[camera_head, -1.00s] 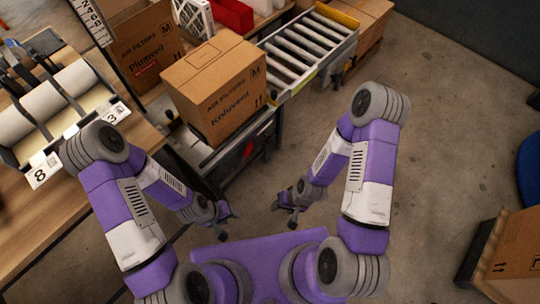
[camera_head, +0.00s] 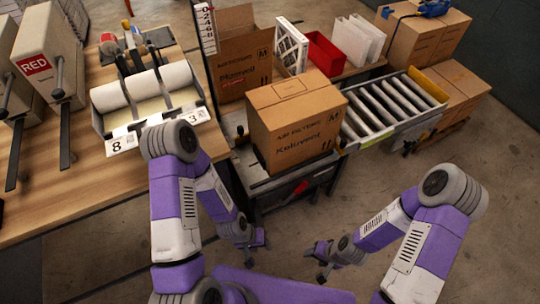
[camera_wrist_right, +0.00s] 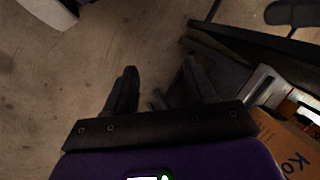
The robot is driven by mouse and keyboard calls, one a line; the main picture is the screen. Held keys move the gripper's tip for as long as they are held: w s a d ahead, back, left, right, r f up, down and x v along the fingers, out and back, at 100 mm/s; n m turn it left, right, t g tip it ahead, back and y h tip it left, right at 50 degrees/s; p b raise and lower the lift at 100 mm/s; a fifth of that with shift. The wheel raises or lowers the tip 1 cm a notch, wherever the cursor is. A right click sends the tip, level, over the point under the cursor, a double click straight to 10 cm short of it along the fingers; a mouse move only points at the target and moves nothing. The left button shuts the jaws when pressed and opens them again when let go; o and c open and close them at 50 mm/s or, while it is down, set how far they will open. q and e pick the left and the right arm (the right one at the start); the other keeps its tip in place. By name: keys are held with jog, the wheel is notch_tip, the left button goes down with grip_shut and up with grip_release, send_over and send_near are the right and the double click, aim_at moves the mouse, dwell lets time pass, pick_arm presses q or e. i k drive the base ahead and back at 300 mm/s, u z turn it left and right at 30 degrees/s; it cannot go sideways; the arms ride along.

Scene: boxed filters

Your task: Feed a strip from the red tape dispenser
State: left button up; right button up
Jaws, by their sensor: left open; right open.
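The dispenser with a red label reading RED (camera_head: 47,62) is a beige upright box on the wooden bench at the far left of the head view. No tape strip can be made out there. My left gripper (camera_head: 256,243) is open and empty, low in front of the conveyor and well right of the dispenser. My right gripper (camera_head: 318,256) is open and empty over the floor, further right. In the right wrist view its two dark fingers (camera_wrist_right: 160,78) are spread with nothing between them.
A second beige dispenser (camera_head: 10,50) is cut off at the left edge. A holder with white rolls (camera_head: 150,95), marked 8 and 3, stands on the bench (camera_head: 100,170). A closed carton (camera_head: 295,120) sits by the roller conveyor (camera_head: 390,105). The floor on the right is clear.

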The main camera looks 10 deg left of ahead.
aim_at(58, 93)
jog(key=z, duration=0.15)
jog(key=k, duration=0.75)
jog(key=u, duration=0.95)
jog(key=i, duration=0.35)
jog(key=u, duration=0.05)
